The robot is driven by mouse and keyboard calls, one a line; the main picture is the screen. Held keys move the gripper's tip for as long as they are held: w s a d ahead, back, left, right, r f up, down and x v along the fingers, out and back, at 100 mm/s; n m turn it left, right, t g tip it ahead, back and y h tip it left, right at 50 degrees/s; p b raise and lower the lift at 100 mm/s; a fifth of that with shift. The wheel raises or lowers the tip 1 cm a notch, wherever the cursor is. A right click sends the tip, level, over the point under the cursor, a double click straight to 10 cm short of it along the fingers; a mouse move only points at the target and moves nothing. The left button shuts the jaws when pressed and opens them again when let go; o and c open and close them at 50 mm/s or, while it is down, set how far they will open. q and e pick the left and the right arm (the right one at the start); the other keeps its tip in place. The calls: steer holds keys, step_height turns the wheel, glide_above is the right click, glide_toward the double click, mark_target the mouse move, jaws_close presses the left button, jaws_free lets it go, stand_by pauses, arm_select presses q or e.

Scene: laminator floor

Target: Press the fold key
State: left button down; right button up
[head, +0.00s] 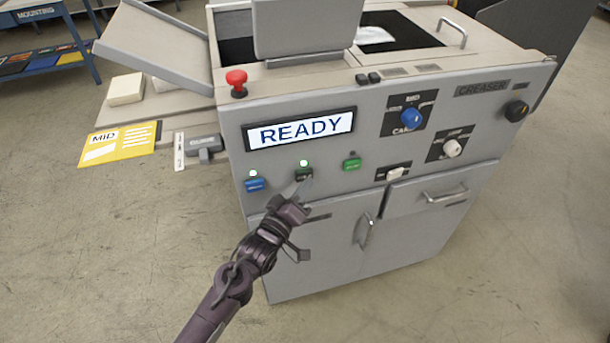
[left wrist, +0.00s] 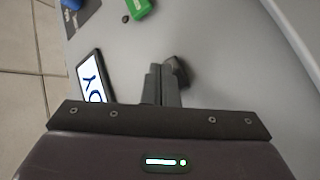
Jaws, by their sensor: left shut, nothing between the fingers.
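The machine's front panel (head: 330,190) carries a row of three keys under a lit display reading READY (head: 300,130). In the left wrist view the closed fingers (left wrist: 161,80) are beside a dark key-like block (left wrist: 178,72); contact is unclear. My right gripper is not in view.
A red mushroom button (head: 237,80) stands at the panel's upper left. A blue knob (head: 411,117), a white knob (head: 452,147) and a black knob (head: 516,110) are on the right. A yellow MID card (head: 119,144) is at the left. Cabinet doors with handles lie below.

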arm_select(q)
steer(key=shift+s+d, duration=0.1)
steer(key=shift+s, duration=0.25)
steer(key=s+d+p, duration=0.2)
steer(key=s, duration=0.3)
steer(key=shift+s+p, duration=0.35)
stand_by(0.4)
